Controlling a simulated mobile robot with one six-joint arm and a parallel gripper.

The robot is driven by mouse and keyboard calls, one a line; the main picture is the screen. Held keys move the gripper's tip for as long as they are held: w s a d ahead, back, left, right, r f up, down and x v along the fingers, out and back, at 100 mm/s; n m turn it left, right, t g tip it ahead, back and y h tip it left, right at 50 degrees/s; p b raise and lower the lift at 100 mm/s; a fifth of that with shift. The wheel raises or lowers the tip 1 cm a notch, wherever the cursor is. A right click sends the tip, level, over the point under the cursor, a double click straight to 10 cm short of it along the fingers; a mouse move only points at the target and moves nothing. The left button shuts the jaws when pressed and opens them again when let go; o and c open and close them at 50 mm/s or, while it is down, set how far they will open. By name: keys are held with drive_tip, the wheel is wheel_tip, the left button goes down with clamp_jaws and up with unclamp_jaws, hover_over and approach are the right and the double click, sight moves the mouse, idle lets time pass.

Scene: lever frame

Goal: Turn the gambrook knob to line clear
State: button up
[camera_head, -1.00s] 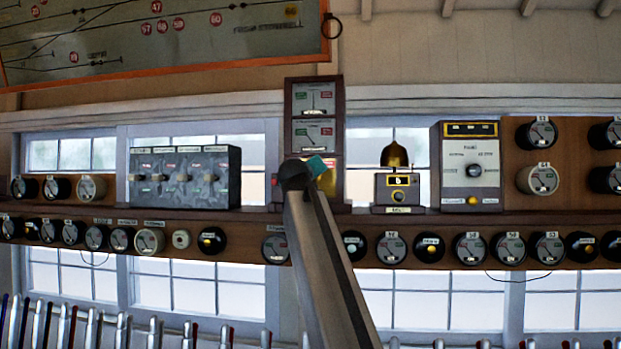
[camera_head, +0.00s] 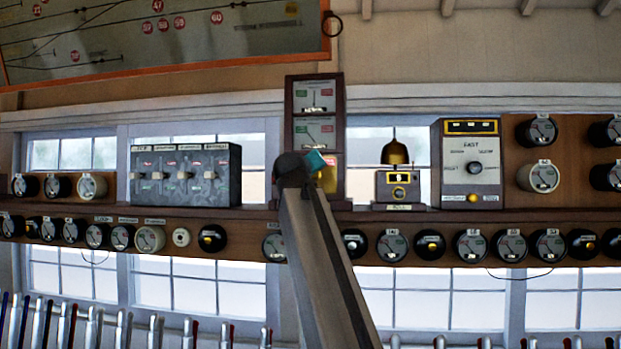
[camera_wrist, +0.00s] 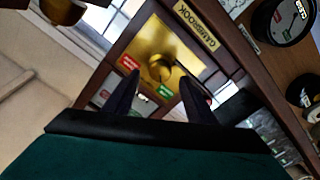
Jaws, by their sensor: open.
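The Gambrook instrument is a tall dark wooden case (camera_head: 343,120) on the shelf, with two dial faces above a brass panel. In the wrist view its GAMBROOK nameplate (camera_wrist: 195,25) shows beside the brass panel (camera_wrist: 157,35). The knob (camera_wrist: 161,69) sits on this panel, with a red label (camera_wrist: 129,63) and a green label (camera_wrist: 165,90) close by; their small text is unreadable. My gripper (camera_wrist: 161,80) is open, its two dark fingers pointing at the panel on either side of the knob. Contact cannot be told. In the head view my arm hides part of the panel and the knob.
A brass bell on a box (camera_head: 396,185) and a grey EAST instrument (camera_head: 471,190) stand to the right. A grey switch box (camera_head: 185,176) stands to the left. Round dials line the shelf front (camera_head: 330,215). Lever tops (camera_head: 95,325) stand along the bottom.

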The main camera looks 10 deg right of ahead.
drive_tip(key=b+v, duration=0.2)
drive_tip(key=v, duration=0.7)
drive_tip(key=shift+s+b, duration=0.3)
drive_tip(key=shift+s, duration=0.05)
